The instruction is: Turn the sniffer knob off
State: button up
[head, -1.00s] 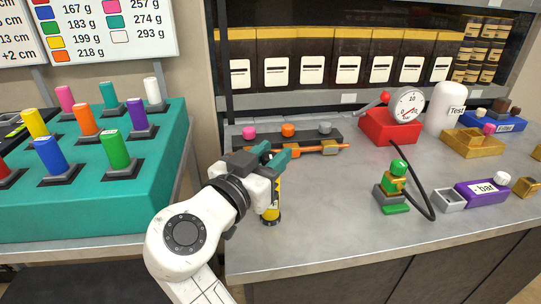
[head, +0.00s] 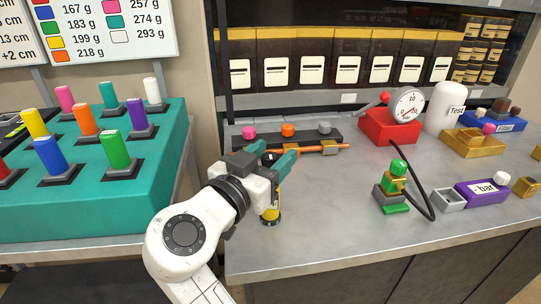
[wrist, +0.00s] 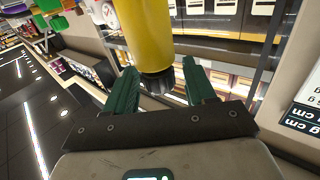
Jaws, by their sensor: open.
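The yellow cylinder (head: 271,214), which looks like the sniffer, stands upright near the left front of the grey bench. Its dark ribbed end, likely the knob, shows in the wrist view (wrist: 158,83) below the yellow body (wrist: 150,38), as that view is upside down. My gripper (head: 274,157) is at the top of the cylinder, with teal fingers open on either side of the dark end. In the wrist view the fingers (wrist: 160,85) flank it with a gap on the right; contact on the left is unclear. My gripper hides much of the cylinder in the head view.
Behind my gripper is a dark strip with pink, orange and grey knobs (head: 288,130), and an orange rod (head: 320,149). A red gauge block (head: 388,128) and a green valve (head: 393,190) stand right. The bench front (head: 330,235) is clear.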

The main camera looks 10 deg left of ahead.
jog(key=v, duration=1)
jog(key=shift+s, duration=0.35)
jog(key=shift+a, duration=0.1)
jog(key=shift+c, duration=0.2)
